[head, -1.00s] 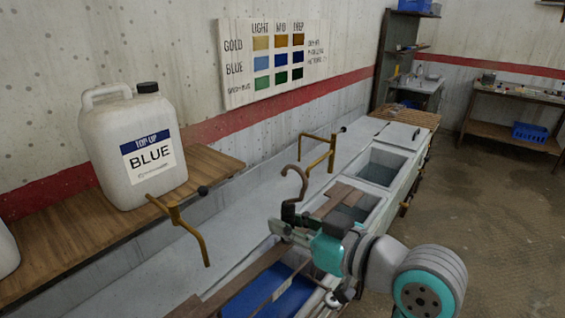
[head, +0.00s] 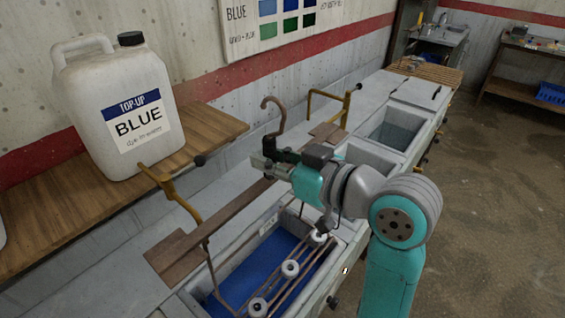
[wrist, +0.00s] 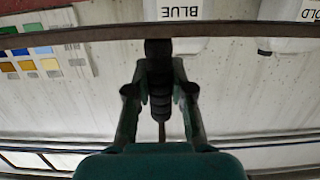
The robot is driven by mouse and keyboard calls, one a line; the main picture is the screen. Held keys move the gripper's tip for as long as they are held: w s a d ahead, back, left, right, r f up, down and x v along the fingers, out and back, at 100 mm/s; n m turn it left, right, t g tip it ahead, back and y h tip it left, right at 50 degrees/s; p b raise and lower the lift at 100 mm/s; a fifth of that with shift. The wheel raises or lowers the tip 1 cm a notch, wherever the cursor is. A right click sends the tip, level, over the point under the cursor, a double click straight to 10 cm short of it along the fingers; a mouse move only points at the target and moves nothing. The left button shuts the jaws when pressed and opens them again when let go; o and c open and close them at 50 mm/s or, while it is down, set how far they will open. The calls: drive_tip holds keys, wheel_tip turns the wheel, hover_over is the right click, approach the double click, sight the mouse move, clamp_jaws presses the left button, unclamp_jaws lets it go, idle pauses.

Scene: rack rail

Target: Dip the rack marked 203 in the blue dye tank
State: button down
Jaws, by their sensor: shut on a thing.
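My gripper (head: 272,160) is shut on the dark ribbed grip below the hook of a brown rack (head: 228,213). In the wrist view the gripper (wrist: 159,95) closes around the grip, with the rack's bar running across above. Thin rods hang from the bar, with white rings (head: 290,268) lower down over the blue dye tank (head: 327,268). The bar is well above the tank rim. I cannot tell whether the lowest rods touch the blue liquid (head: 255,272). No number 203 is readable.
A white jug marked BLUE (head: 125,105) stands on a wooden shelf (head: 205,135) at left. Yellow brackets (head: 180,195) rise along the tank's wall side. Another tank (head: 395,130) with greyish liquid lies farther along. The floor at right is clear.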

drive_tip(key=w+a+f, duration=0.2)
drive_tip(key=a, duration=0.1)
drive_tip(key=shift+w+a, duration=0.3)
drive_tip(key=c, duration=1.6)
unclamp_jaws()
drive_tip(key=shift+f, duration=0.3)
drive_tip(key=shift+r, duration=0.1)
clamp_jaws()
drive_tip(key=shift+d, duration=0.15)
drive_tip(key=shift+s+d, duration=0.3)
